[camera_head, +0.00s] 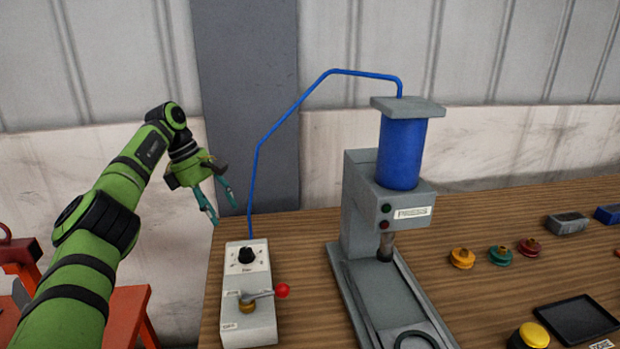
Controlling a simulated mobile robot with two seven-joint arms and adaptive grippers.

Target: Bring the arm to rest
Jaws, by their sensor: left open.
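My left arm, green with black bands, comes in from the left. Its gripper (222,203) is open and empty, with teal fingers spread and pointing down. It hangs in the air by the left edge of the wooden table, above and to the left of a control box (233,311). The gripper appears to touch nothing. The control box has a black knob (246,255) and a lever with a red ball (282,290). My right gripper is not in view.
A grey press (361,205) with a blue cylinder (402,152) stands on the table (480,222). A blue hose (296,104) joins it to the box. Several coloured round parts, a black tray (577,320) and a yellow button (532,335) lie right. An orange-red stand (125,309) is lower left.

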